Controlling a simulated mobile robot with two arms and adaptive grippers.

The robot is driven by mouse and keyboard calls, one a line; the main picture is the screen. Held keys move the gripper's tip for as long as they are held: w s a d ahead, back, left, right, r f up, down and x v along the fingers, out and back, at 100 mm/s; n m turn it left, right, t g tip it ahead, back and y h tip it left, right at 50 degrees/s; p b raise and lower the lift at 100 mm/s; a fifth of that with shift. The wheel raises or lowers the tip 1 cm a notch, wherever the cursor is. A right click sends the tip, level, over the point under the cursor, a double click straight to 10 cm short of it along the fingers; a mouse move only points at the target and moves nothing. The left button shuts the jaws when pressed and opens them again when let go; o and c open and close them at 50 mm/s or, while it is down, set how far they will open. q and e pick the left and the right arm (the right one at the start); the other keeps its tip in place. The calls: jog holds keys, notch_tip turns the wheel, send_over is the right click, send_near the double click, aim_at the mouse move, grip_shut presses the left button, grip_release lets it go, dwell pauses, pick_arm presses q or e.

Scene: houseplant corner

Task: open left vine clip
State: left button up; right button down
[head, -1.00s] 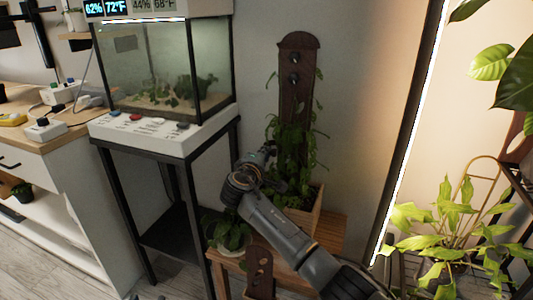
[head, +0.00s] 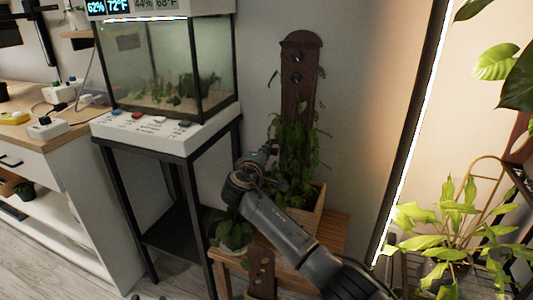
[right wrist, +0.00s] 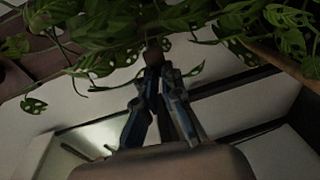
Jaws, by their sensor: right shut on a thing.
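The tall dark wooden vine board (head: 300,100) stands in a wooden planter (head: 306,222), with a leafy vine (head: 297,150) around its lower half. Two dark round fittings (head: 296,66) show high on the board. My right gripper (head: 272,150) is at the left side of the vine, below these fittings. In the right wrist view its fingers (right wrist: 156,70) are closed together on a small brown piece (right wrist: 155,52) under the leaves. This is probably the left vine clip; leaves hide most of it, and I cannot tell its opening. My left gripper is not in view.
A glass terrarium (head: 165,65) on a black stand (head: 185,165) is to the left. A bright light strip (head: 412,130) stands at the right.

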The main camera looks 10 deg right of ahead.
jog(key=shift+a+r, duration=0.2)
jog(key=shift+a, duration=0.2)
jog(key=c, duration=1.3)
grip_release()
jog(key=shift+w+a+f, duration=0.1)
jog(key=shift+w+f, duration=0.05)
jog(key=shift+d, duration=0.2)
jog(key=v, duration=1.2)
jog(key=shift+o, duration=0.2)
